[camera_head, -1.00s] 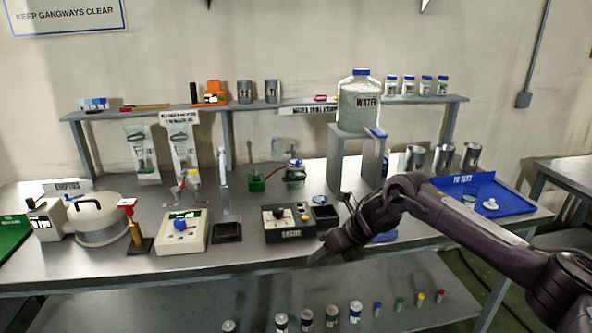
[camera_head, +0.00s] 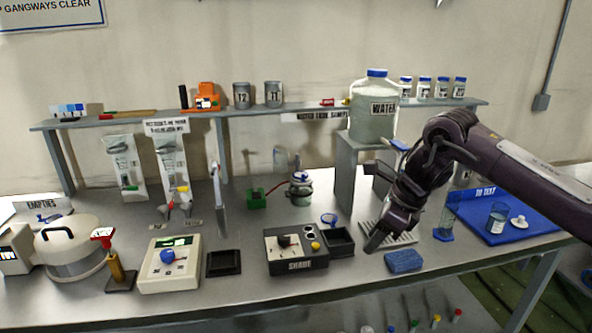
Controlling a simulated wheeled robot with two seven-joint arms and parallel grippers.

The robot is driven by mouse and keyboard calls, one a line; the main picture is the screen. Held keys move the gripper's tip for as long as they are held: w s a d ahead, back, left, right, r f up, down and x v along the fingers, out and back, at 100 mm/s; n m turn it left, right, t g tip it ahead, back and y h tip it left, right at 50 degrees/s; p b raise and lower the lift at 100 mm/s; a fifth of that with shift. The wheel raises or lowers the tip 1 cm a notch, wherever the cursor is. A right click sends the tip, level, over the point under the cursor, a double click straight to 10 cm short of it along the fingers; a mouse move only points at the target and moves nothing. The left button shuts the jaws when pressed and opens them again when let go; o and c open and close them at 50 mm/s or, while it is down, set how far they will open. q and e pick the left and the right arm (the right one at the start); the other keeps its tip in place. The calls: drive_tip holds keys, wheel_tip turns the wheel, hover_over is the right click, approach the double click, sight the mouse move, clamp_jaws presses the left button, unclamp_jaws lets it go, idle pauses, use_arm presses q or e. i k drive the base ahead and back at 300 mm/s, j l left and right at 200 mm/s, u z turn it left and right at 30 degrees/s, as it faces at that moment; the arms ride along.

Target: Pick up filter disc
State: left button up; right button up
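I cannot make out a thing that is clearly the filter disc. A small round white piece (camera_head: 518,222) lies on the blue tray (camera_head: 545,223) at the right, beside a small glass jar (camera_head: 497,218). A small blue ring (camera_head: 329,218) lies behind a black open tray (camera_head: 339,240). My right gripper (camera_head: 377,240) points down over the bench, between the black tray and a blue sponge (camera_head: 403,261). Its fingers show dark and nearly edge-on, so their opening is unclear. I see nothing held in it. My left gripper is out of view.
A large water jar (camera_head: 374,112) stands on a grey stand behind my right arm. A shade meter (camera_head: 297,252), a cream device (camera_head: 170,266) and a round lidded pot (camera_head: 70,247) line the front. A raised shelf (camera_head: 310,110) runs along the back.

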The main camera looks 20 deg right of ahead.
sight(301, 173)
drive_tip(key=i, duration=1.45)
